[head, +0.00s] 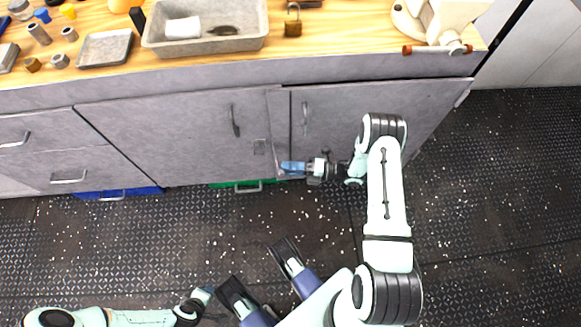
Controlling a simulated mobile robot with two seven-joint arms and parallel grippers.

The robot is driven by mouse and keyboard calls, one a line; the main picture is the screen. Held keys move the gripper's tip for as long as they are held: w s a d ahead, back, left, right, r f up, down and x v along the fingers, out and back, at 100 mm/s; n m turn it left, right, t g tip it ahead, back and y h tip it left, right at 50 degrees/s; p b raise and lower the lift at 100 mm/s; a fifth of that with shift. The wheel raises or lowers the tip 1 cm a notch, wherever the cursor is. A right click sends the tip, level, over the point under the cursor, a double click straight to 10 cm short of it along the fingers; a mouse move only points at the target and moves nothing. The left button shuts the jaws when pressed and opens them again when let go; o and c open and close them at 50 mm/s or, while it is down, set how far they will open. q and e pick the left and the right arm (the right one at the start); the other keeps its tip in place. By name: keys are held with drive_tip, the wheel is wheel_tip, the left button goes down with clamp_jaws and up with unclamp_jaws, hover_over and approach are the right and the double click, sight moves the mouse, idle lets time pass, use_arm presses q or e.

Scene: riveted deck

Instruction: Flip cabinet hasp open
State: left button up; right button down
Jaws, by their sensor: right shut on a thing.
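The grey cabinet (170,135) stands under the wooden worktop, with two doors that each have a vertical handle. A small square grey plate (259,147) sits on the left door near its right edge. My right gripper (284,168) is low in front of the seam between the doors, pointing left. Its blue fingers are shut on what appears to be the hasp, which they mostly hide. How far the hasp is turned cannot be made out. My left gripper (203,297) is low at the bottom left, away from the cabinet, and its jaws are too small to read.
The worktop (340,40) holds a grey tray (205,45), a padlock (293,22), a metal dish (105,47) and several small parts. The dark deck is clear on the right.

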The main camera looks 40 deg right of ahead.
drive_tip(key=shift+w+d+r, duration=0.2)
drive_tip(key=shift+w+d, duration=0.05)
drive_tip(key=shift+w, duration=0.05)
drive_tip(key=c, duration=0.9)
unclamp_jaws()
drive_tip(key=shift+f, duration=0.15)
drive_tip(key=shift+a, duration=0.1)
drive_tip(key=shift+s, duration=0.15)
use_arm(q)
drive_tip(key=shift+w+d+r+p, duration=0.2)
drive_tip(key=shift+w+r+p, duration=0.15)
drive_tip(key=shift+r, duration=0.25)
drive_tip(key=shift+w+d+r+p, duration=0.15)
drive_tip(key=shift+w+r+p, duration=0.15)
drive_tip(key=shift+r, duration=0.25)
use_arm(e)
drive_tip(key=shift+v, duration=6.65)
